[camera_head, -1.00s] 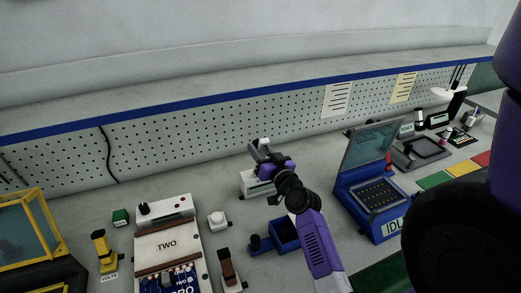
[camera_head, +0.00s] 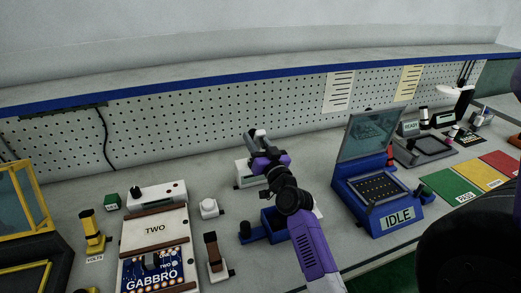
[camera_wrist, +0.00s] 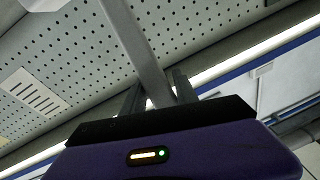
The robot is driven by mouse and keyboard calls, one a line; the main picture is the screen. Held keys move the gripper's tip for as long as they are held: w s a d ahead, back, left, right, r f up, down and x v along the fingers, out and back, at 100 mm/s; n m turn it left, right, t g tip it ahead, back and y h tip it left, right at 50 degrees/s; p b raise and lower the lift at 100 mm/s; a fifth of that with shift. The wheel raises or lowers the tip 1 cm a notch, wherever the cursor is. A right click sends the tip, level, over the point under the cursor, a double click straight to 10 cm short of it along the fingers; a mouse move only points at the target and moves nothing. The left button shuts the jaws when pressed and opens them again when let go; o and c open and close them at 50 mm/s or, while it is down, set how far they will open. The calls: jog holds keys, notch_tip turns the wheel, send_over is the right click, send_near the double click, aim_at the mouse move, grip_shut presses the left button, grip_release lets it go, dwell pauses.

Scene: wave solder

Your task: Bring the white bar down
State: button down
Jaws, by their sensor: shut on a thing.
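A pale bar (camera_head: 262,132) rises at the gripper's far end in the head view, above a white box-shaped unit (camera_head: 241,173) at the back of the bench. In the wrist view the bar (camera_wrist: 143,52) looks light grey, runs diagonally up from between the fingers and leaves the top edge. My purple gripper (camera_head: 254,147) is shut on the bar; its dark fingers also show on both sides of it in the wrist view (camera_wrist: 158,92). The bar's lower end and its joint to the unit are hidden by my gripper and wrist.
A blue open-lidded unit marked IDLE (camera_head: 398,219) stands to the right. The perforated back panel (camera_head: 200,126) is close behind.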

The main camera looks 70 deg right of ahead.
jog(key=s+a+f+t+h+b, duration=0.1)
jog(key=b, duration=0.6)
jog(key=s+f+h+b, duration=0.1)
jog(key=f+b, duration=0.1)
jog(key=b, duration=0.5)
jog(key=shift+s+a+t+b, duration=0.35)
jog(key=shift+s+t+b, duration=0.05)
jog(key=shift+r, duration=0.2)
jog(key=c, duration=1.2)
grip_release()
jog(key=shift+o, duration=0.3)
jog(key=shift+a+r, duration=0.1)
jog(key=shift+w+a+r, duration=0.1)
jog(key=shift+a, duration=0.05)
jog(key=b, duration=0.3)
send_near(259, 147)
jog(key=s+a+r, duration=0.1)
jog(key=s+a, duration=0.5)
jog(key=shift+s+r, duration=0.15)
jog(key=shift+r, duration=0.1)
